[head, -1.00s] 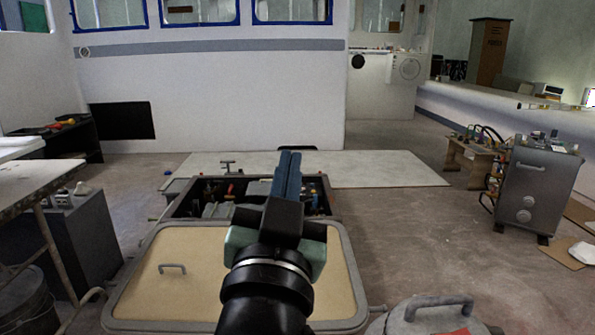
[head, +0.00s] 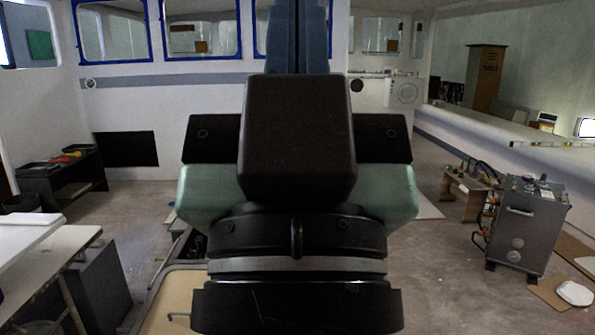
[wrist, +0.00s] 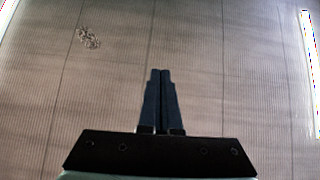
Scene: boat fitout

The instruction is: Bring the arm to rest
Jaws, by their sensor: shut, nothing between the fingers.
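My gripper (head: 298,35) fills the middle of the head view, close to the camera, with its blue fingers pointing up and running out of the top edge. The fingers lie side by side. In the wrist view my gripper (wrist: 161,75) also shows, its two dark fingers together with nothing between them. Behind them is a ribbed, pale brownish surface (wrist: 230,70) with a small patch of grey marks (wrist: 88,38) at upper left. My gripper hides most of the floor hatch area in the head view.
A white-topped workbench (head: 50,250) stands at left, a low black shelf (head: 65,180) behind it. Part of a beige hatch lid (head: 165,305) shows below. Open floor (head: 440,270) lies at right.

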